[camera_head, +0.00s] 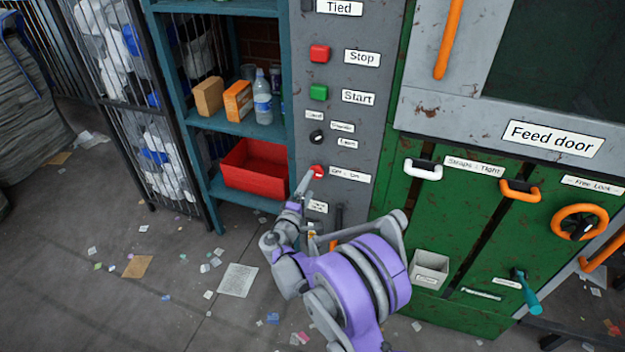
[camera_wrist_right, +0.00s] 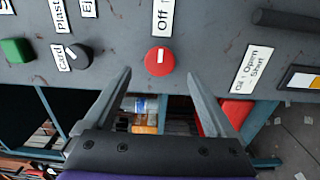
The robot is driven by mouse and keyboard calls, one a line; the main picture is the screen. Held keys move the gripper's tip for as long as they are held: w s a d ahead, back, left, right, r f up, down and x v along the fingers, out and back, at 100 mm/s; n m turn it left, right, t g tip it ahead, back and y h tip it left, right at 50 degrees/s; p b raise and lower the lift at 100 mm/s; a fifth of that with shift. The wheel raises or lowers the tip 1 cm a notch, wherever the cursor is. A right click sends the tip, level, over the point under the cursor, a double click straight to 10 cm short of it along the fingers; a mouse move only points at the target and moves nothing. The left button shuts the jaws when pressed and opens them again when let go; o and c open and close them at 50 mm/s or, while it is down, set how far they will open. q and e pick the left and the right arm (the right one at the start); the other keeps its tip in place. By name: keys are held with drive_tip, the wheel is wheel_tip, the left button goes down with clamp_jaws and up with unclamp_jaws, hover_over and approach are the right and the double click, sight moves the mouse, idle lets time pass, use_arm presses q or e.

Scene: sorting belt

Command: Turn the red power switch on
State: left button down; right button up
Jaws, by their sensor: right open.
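The red power switch (camera_head: 317,171) is a round red knob on the grey control panel, beside a label that seems to read "Off - On". In the right wrist view the red switch (camera_wrist_right: 158,64) shows a short white mark that points up the picture toward the "Off" label (camera_wrist_right: 162,16). My right gripper (camera_head: 304,187) is in front of the switch, and its tip overlaps it in the head view. In the right wrist view my right gripper (camera_wrist_right: 160,76) is open, with one finger on each side of the switch and visible gaps between. My left gripper is not in view.
Red Stop (camera_head: 319,54) and green Start (camera_head: 318,92) buttons and a black knob (camera_head: 317,136) sit above the switch. A teal shelf (camera_head: 215,123) with a red bin (camera_head: 255,172) stands left. The green machine (camera_head: 465,220) with orange handles is right.

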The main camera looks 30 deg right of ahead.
drive_tip(key=v, duration=0.6)
idle(0.3)
